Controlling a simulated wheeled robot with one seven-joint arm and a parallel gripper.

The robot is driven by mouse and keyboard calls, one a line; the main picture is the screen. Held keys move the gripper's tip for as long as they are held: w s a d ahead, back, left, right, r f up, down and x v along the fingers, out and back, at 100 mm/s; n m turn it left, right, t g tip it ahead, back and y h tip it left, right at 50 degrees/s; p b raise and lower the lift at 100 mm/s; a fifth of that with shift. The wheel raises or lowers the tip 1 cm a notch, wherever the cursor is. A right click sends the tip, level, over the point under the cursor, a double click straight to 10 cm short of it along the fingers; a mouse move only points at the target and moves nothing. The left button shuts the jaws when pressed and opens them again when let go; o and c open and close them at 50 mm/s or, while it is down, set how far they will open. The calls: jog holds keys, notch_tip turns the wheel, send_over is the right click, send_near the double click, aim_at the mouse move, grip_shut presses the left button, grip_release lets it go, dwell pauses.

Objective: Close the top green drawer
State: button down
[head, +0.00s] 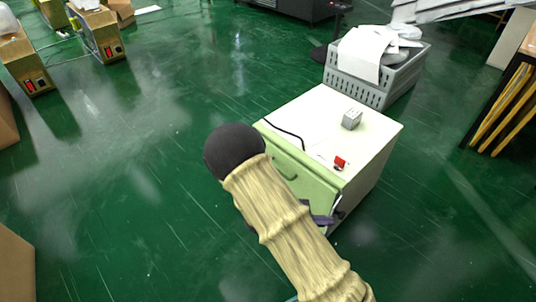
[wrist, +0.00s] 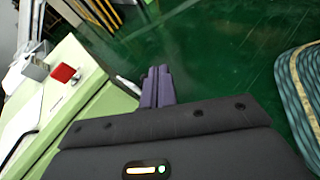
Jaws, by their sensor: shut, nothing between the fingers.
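The small cabinet has a white top (head: 322,115) and a light green top drawer front (head: 305,180) with a green handle (head: 284,170). My arm covers the lower part of the front. The drawer front looks close to the cabinet body; I cannot tell whether a gap remains. In the wrist view the green front (wrist: 98,112) slants along the left side. My gripper (wrist: 157,72) has its purple fingers together and empty, just right of the cabinet's green edge. In the head view, part of my gripper (head: 321,219) shows by the drawer's right end, mostly hidden behind my arm.
A small grey box (head: 352,119) and a red item (head: 340,162) sit on the cabinet top. A grey crate (head: 372,88) with white paper stands behind it. A rack with yellow bars (head: 505,105) is at right. The green floor left of the cabinet is clear.

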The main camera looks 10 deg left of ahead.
jog(key=s+d+r+m+y+p, duration=0.1)
jog(key=s+d+r+m+y, duration=0.1)
jog(key=r+m+y, duration=0.4)
jog(key=s+d+r+m+g+y+p, duration=0.1)
jog(key=s+r+m+y, duration=0.4)
jog(key=r+m, duration=0.8)
jog(key=shift+s+d+r+y+p, duration=0.15)
jog(key=shift+d+r+y+p, duration=0.3)
jog(key=shift+d+y, duration=0.65)
jog(key=shift+s+a+f, duration=0.1)
